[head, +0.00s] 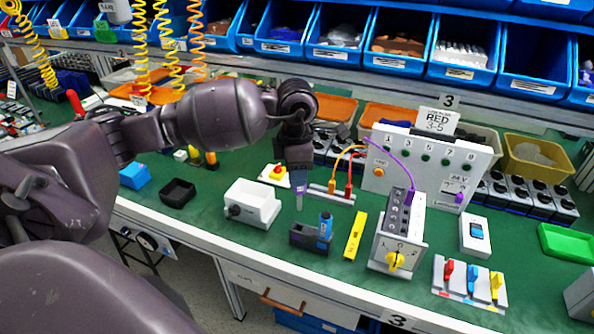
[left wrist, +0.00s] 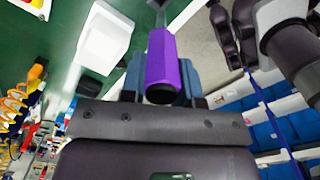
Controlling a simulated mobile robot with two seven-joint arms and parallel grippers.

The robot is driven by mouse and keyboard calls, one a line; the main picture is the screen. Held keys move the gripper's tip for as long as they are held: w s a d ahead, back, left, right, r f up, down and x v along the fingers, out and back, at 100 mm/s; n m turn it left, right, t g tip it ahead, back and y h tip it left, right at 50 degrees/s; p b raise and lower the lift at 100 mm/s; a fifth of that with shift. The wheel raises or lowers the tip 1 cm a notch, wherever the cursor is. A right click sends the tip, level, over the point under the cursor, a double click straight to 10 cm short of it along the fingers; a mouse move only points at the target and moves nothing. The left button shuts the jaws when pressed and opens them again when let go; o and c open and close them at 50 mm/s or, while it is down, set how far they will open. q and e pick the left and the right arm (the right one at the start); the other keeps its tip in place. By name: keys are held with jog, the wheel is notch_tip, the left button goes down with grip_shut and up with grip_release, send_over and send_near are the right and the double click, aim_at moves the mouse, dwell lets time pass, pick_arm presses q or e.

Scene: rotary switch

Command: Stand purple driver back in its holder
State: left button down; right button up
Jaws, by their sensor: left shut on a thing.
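My left gripper (head: 299,168) is shut on the purple driver (head: 299,184), which hangs upright with its shaft pointing down. In the left wrist view the purple handle (left wrist: 168,62) sits between the blue-grey fingers of my left gripper (left wrist: 163,80). The dark holder block (head: 311,236) stands on the green bench just below and slightly right of the driver. A blue-handled driver (head: 325,222) stands in the holder's right side. The purple shaft's tip appears just above the holder's left part; the exact gap is unclear. My right gripper is not in view.
A white panel with cables (head: 440,160) rises behind. The bench edge is close in front.

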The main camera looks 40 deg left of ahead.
aim_at(297, 191)
pick_arm(q)
notch_tip(297, 191, down, 5)
jog(key=shift+r+b, duration=0.2)
jog(key=shift+b, duration=0.95)
jog(key=shift+f+b, duration=0.3)
jog(key=shift+f, duration=0.25)
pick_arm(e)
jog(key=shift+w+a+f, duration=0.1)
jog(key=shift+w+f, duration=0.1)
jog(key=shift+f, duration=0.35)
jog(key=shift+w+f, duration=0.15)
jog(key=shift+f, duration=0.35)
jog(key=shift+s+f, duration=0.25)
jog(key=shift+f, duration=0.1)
pick_arm(q)
notch_tip(297, 191, down, 7)
jog(key=b, duration=0.3)
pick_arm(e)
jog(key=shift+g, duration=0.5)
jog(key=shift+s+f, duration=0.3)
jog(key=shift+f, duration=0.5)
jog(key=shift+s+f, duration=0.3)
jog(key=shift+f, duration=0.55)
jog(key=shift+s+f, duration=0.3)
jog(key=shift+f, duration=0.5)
pick_arm(q)
jog(key=c, duration=0.8)
grip_release()
